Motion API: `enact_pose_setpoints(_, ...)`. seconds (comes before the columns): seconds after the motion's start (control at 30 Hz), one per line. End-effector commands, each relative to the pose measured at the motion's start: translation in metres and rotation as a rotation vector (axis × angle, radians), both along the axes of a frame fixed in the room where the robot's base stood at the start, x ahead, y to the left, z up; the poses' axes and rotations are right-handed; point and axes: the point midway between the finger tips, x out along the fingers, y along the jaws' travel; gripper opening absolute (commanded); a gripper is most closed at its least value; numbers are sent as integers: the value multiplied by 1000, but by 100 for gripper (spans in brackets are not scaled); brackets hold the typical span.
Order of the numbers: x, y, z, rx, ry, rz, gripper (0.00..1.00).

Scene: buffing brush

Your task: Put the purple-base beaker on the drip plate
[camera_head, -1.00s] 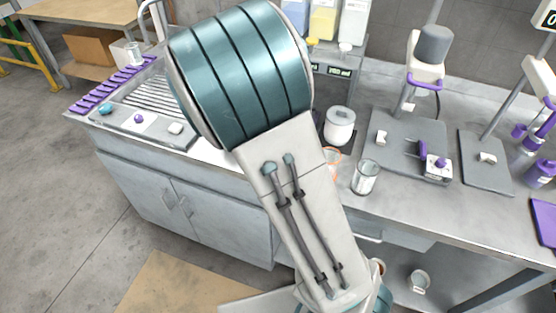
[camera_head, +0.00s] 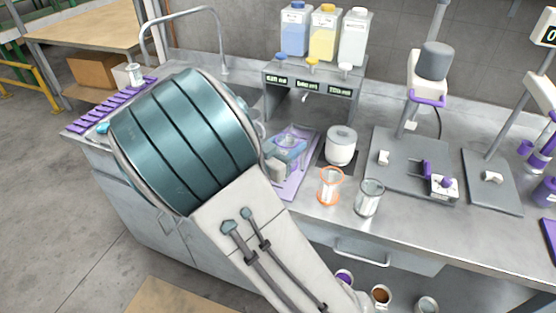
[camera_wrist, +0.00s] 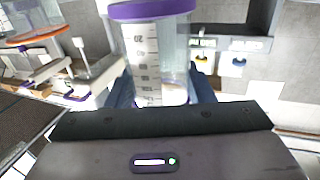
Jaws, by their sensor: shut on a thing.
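The purple-base beaker (camera_wrist: 155,50) is in my gripper (camera_wrist: 162,88) in the wrist view, clear with a printed scale and a purple band at the top of that picture. The gripper's blue fingers are shut on its sides. In the head view my gripper (camera_head: 284,150) shows small beyond my arm, over the counter in front of the dispenser; the beaker is hard to make out there. A flat lilac plate (camera_head: 302,180) lies beneath and beside it, partly hidden. I cannot tell for sure whether this is the drip plate.
The dispenser (camera_head: 312,80) with blue, yellow and clear bottles stands behind. An orange-banded beaker (camera_head: 330,187), a grey-rimmed beaker (camera_head: 369,198) and a white lidded pot (camera_head: 341,146) stand close on the right. A stirrer stand (camera_head: 412,165) is farther right.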

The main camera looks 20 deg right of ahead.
Motion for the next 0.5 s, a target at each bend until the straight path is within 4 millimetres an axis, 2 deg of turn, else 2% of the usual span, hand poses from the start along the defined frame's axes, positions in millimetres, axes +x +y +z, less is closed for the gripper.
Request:
enact_pose_setpoints(0.1,7,14,-9,-2,0,1,12)
enact_pose_setpoints(0.2,9,20,-13,-1,0,0,12)
enact_pose_setpoints(0.33,9,22,-19,-3,1,0,12)
enact_pose_setpoints(0.5,9,21,-41,-4,3,0,12)
